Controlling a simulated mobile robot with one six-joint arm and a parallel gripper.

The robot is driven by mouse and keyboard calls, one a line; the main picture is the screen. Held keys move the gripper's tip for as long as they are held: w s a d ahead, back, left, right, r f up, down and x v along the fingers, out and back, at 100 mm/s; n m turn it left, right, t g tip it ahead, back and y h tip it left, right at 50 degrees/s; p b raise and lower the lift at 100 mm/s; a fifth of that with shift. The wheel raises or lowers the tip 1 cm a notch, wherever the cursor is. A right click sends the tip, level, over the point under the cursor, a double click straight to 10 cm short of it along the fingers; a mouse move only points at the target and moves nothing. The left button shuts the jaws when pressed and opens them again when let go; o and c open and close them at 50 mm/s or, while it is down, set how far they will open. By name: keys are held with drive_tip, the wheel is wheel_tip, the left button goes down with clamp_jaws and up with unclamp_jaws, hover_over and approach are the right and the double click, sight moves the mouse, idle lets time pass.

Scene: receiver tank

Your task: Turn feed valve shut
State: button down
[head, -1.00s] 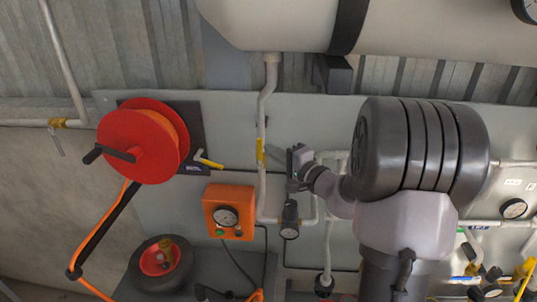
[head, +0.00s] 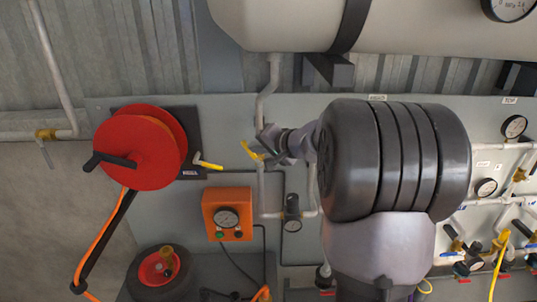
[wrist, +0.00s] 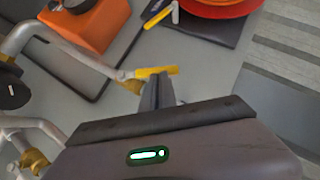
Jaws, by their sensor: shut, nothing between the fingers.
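A valve with a yellow lever (head: 252,151) sits on the white vertical pipe (head: 262,185) left of my arm; no readable label names it as the feed valve. The lever stands tilted across the pipe, pointing up and left. My gripper (head: 266,146) is shut and empty, right beside the lever. In the wrist view the yellow lever (wrist: 157,71) lies crosswise just beyond the shut fingertips (wrist: 158,82), touching or nearly so. The brass valve body (wrist: 131,83) shows at the lever's left end. My gripper partly hides the valve in the head view.
An orange gauge box (head: 228,214) is below left. A regulator with a gauge (head: 292,212) hangs below my gripper. A large tank (head: 300,25) is above. Other pipes and valves are at right.

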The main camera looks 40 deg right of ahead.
drive_tip(key=shift+w+a+n+g+h+p, duration=0.6)
drive_tip(key=shift+a+n+g+h+p, duration=0.1)
drive_tip(key=shift+a+g+p, duration=0.15)
drive_tip(key=shift+n+g+h, duration=0.7)
drive_tip(key=shift+g+h, duration=0.05)
drive_tip(key=shift+h, duration=0.15)
drive_tip(key=shift+w+a+f+p, duration=0.45)
drive_tip(key=shift+a+f, duration=0.2)
drive_tip(key=shift+f, duration=0.3)
drive_tip(key=shift+w+a+f+p, duration=0.35)
drive_tip(key=shift+w+a+f, duration=0.25)
drive_tip(key=shift+f, duration=0.3)
drive_tip(key=shift+a, duration=0.15)
